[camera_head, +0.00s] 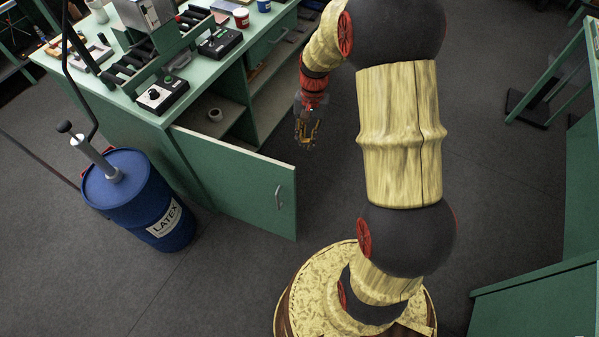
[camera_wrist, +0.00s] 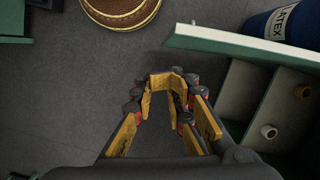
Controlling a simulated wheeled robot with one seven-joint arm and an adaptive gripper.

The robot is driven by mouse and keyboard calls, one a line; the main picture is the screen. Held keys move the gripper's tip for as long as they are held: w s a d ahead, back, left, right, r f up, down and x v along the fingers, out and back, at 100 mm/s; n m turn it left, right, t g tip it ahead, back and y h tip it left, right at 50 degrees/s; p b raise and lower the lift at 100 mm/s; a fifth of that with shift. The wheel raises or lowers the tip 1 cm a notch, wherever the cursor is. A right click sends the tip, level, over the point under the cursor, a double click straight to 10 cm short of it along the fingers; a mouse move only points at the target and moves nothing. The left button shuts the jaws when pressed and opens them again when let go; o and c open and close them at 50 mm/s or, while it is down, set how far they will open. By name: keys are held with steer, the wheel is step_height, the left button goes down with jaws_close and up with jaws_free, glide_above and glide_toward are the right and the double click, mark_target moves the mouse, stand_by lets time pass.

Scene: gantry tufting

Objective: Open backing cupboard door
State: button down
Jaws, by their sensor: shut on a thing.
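The backing cupboard door (camera_head: 235,185) is green and stands wide open, swung out from the cupboard (camera_head: 185,165). Its pale handle (camera_head: 279,197) is on the face turned to the head camera, near the free edge. My gripper (camera_head: 307,140) is on the inner side of the door, in front of the cupboard opening, apart from the handle. In the wrist view the door (camera_wrist: 240,42) lies beyond my gripper (camera_wrist: 167,78) to the upper right, with a gap between. The yellow fingers are close together at the tips; I cannot make out anything between them.
A blue latex drum (camera_head: 150,205) stands left of the door. Inside the cupboard is a small pale roll (camera_head: 215,115). The bench top (camera_head: 130,100) carries rollers and devices. Floor (camera_head: 480,190) right of my arm is clear; green benches stand at the far right.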

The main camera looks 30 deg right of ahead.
step_height(320, 180, down, 4)
steer(key=w+d+f+m, duration=0.1)
steer(key=w+d+m, duration=0.1)
steer(key=w, duration=0.1)
steer(key=s+a+f+b, duration=0.4)
steer(key=a+f+b, duration=0.1)
steer(key=f, duration=0.4)
steer(key=shift+a, duration=0.2)
